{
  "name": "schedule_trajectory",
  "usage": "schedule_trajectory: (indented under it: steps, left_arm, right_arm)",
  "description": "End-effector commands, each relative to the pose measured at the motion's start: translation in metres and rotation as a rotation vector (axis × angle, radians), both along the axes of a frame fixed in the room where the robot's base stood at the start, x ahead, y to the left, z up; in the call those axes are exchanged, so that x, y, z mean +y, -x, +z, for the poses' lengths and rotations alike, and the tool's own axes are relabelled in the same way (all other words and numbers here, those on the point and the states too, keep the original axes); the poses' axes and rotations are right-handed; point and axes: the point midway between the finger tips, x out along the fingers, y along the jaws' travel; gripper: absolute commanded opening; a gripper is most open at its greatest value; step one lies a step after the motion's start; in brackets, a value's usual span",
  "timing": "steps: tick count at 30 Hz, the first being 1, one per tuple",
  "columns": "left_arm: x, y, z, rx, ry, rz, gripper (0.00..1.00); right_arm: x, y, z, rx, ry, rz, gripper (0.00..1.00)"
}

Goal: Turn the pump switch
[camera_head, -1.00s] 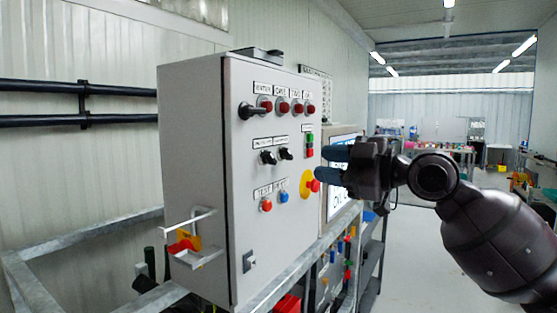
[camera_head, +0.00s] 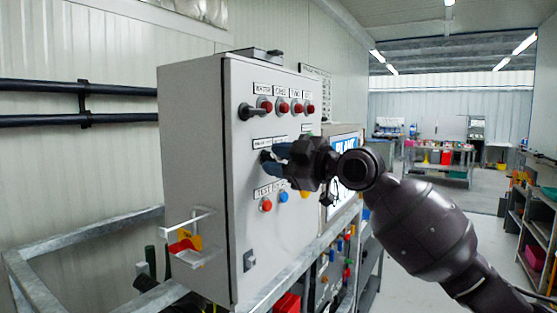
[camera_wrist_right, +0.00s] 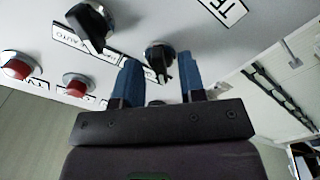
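The grey control cabinet (camera_head: 190,150) stands at the centre left of the head view, with black rotary switches and lit buttons on its front panel. My right gripper (camera_head: 272,159) is at the middle row of the panel, its blue fingers pointing at a small black switch (camera_head: 265,155). In the right wrist view my right gripper (camera_wrist_right: 160,76) is open, with a black switch knob (camera_wrist_right: 160,62) between and just ahead of its fingertips. Contact cannot be told. A second black knob (camera_wrist_right: 90,25) lies up and left. Which switch is labelled pump is unreadable. My left gripper is not in view.
A black lever switch (camera_head: 252,111) and red buttons (camera_head: 282,106) sit above. An orange-red button (camera_head: 266,205) and a blue one (camera_head: 283,196) sit below. A metal frame rail (camera_head: 80,232) surrounds the cabinet. The aisle on the right is clear.

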Motion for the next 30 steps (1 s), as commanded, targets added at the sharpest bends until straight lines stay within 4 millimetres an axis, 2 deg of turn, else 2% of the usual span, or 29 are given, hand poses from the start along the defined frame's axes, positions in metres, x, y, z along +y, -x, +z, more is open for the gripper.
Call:
schedule_trajectory:
  steps: [6, 12, 14, 23, 30]
  left_arm:
    - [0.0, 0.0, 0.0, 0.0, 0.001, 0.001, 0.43]
    - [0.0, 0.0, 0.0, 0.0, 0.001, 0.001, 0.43]
    - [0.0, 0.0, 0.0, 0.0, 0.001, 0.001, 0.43]
    - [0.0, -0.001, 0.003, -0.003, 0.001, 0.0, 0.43]
    - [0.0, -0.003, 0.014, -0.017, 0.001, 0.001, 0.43]
  right_arm:
    - [0.0, 0.0, 0.0, 0.0, 0.0, 0.0, 0.37]
    - [0.0, 0.0, 0.0, 0.0, -0.001, -0.001, 0.07]
    - [0.0, 0.0, 0.0, 0.0, -0.001, -0.001, 0.0]
    - [0.0, 0.0, 0.001, 0.018, -0.011, -0.001, 0.0]
    - [0.0, 0.001, 0.003, 0.114, -0.067, 0.0, 0.0]
